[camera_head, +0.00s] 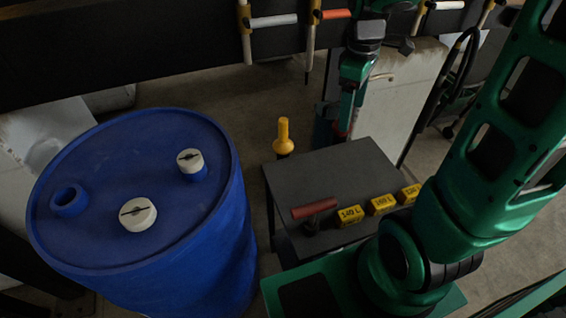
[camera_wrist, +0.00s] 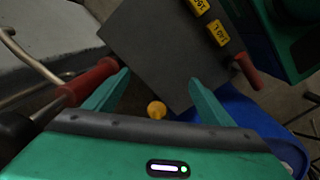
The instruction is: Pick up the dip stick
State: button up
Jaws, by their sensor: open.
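A yellow upright handle with a dark collar (camera_head: 283,137) stands beside the far left corner of the dark table; it looks like the dip stick's top, but its lower part is hidden. In the wrist view its round yellow end (camera_wrist: 156,110) shows below and between my finger tips. My gripper (camera_head: 346,112) points down beyond the table's far edge, to the right of the yellow handle in the head view. In the wrist view my gripper (camera_wrist: 160,77) has its green fingers spread, with nothing between them.
A blue drum (camera_head: 120,245) with two white caps and an open bung stands left. The dark table (camera_head: 330,172) bears a red-handled tool (camera_head: 314,208) and yellow volume blocks (camera_head: 382,204). A red-gripped pipe (camera_wrist: 88,82) lies close to my left finger.

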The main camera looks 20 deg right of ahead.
jog(key=w+a+f+n, duration=0.4)
jog(key=w+a+n, duration=0.1)
jog(key=w, duration=0.2)
jog(key=n, duration=0.7)
send_near(283, 140)
jog(key=shift+w+d+f+y, duration=0.15)
jog(key=shift+w+d, duration=0.15)
jog(key=shift+d, duration=0.2)
jog(key=shift+w+d+f+y, duration=0.15)
jog(key=shift+w+d, duration=0.1)
jog(key=shift+d, duration=0.25)
jog(key=shift+n, duration=0.5)
jog(key=f, duration=0.3)
jog(key=a+f, duration=0.1)
jog(key=f, duration=0.1)
jog(key=shift+w+f, duration=0.3)
jog(key=shift+s+d+f, duration=0.1)
jog(key=shift+f, duration=2.75)
jog(key=c, duration=1.6)
